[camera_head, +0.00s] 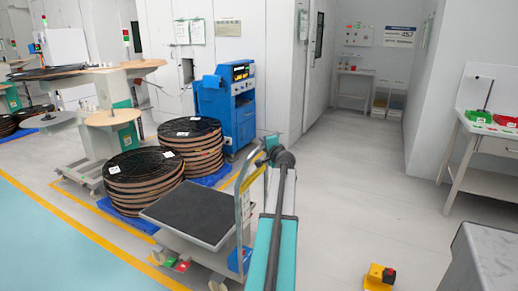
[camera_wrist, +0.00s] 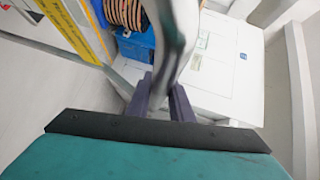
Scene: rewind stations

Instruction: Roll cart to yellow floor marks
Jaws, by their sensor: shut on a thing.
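The cart (camera_head: 195,215) is a low platform with a black top, a pale body and an upright handle frame (camera_head: 243,205) on its right side. My gripper (camera_head: 266,152) is at the top of that frame in the head view, with my arm hiding part of it. In the wrist view, the dark fingers of my gripper (camera_wrist: 162,95) are shut on a grey handle bar (camera_wrist: 172,45). Yellow floor lines (camera_head: 85,230) run along the left, beside the turquoise floor. Yellow marking also shows near the pallets (camera_head: 68,188); which marks are the cart's is unclear.
Two stacks of black reels (camera_head: 145,182) (camera_head: 190,145) stand on blue pallets just behind the cart. A blue machine (camera_head: 228,105) is behind them. A yellow floor object (camera_head: 378,278) lies at lower right, and a white bench (camera_head: 485,150) stands at right. The floor between is clear.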

